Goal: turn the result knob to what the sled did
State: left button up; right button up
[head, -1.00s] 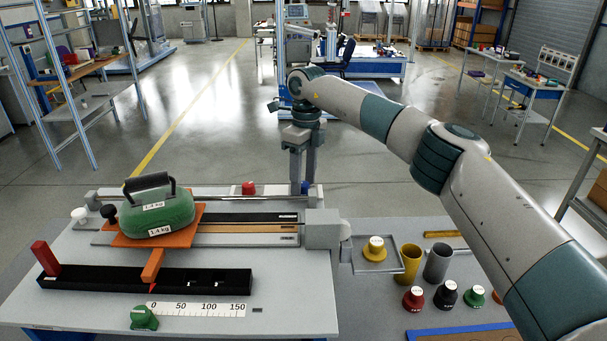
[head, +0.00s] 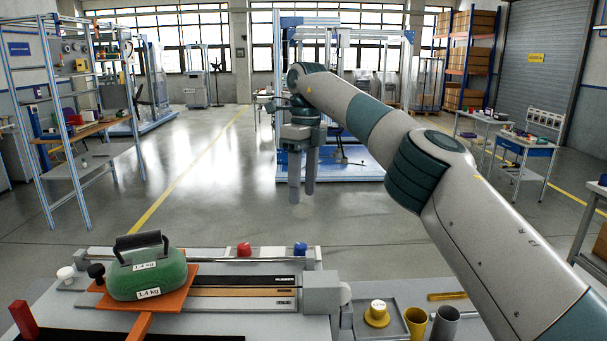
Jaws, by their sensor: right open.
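The sled is an orange plate (head: 181,300) carrying a green weight (head: 150,275) with a black handle and 1.4 kg labels. It sits at the left of the track (head: 250,293), whose strips run to a grey block on the right. A red knob (head: 244,249) and a blue knob (head: 300,249) stand at the bench's back edge. A white knob (head: 66,273) and a black knob (head: 96,272) stand left of the sled. I cannot tell which is the result knob. My right gripper (head: 302,195) is open and empty, pointing down, above the blue knob in the picture. My left gripper is out of view.
A grey tray (head: 395,330) with a yellow weight (head: 377,313) is right of the track. A yellow cup (head: 416,322) and grey cup (head: 445,324) stand beside it. My right arm crosses the right side. Open floor lies behind the bench.

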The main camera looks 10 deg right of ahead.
jog(key=shift+w+d+r+p, duration=0.1)
jog(key=shift+r+p, duration=0.35)
jog(key=shift+r, duration=1.35)
jog(key=shift+f, duration=0.1)
